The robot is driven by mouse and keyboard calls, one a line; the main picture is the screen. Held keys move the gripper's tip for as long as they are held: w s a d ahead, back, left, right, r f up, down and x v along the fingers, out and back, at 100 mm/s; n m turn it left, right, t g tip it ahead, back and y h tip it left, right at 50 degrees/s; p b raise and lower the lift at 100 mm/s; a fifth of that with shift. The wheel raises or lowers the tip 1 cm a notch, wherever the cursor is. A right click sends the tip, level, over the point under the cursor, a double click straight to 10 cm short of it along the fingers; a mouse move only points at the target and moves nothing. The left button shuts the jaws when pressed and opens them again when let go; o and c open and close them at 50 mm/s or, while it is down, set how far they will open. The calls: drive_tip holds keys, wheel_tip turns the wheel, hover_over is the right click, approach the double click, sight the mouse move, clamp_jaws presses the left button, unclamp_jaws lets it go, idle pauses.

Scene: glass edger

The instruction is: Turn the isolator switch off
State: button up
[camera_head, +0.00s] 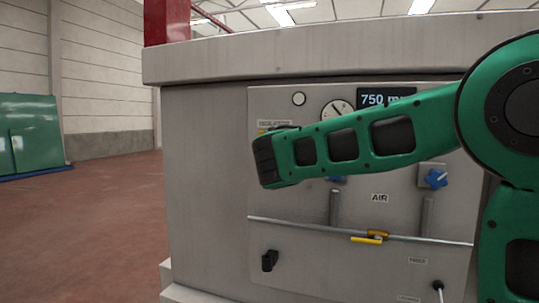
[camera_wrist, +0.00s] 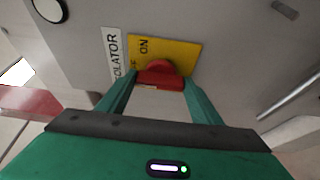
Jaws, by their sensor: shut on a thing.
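The isolator switch is a red knob (camera_wrist: 160,75) on a yellow plate (camera_wrist: 178,50) marked "ON", beside a white label reading "ISOLATOR" (camera_wrist: 113,55) in the wrist view. My gripper (camera_wrist: 156,92) has its two green fingers on either side of the red knob and is shut on it. In the head view my green arm reaches across the panel and hides the knob. Only the isolator label (camera_head: 274,122) and a strip of yellow show above the dark wrist end.
The grey machine panel (camera_head: 290,205) carries a round gauge (camera_head: 337,110), a "750" display (camera_head: 387,98), blue valve knobs (camera_head: 435,178), a yellow-handled valve (camera_head: 367,239) on a horizontal pipe and a black knob (camera_head: 269,260). Open red floor (camera_head: 90,230) lies to the left.

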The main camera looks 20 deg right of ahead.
drive_tip(key=shift+a+f, duration=0.2)
drive_tip(key=shift+a, duration=0.05)
drive_tip(key=o, duration=1.1)
drive_tip(key=shift+w, duration=0.1)
drive_tip(key=shift+c, duration=0.2)
drive_tip(key=shift+d, duration=0.1)
drive_tip(key=shift+r, duration=0.1)
drive_tip(key=v, duration=1)
drive_tip(key=shift+s, duration=0.3)
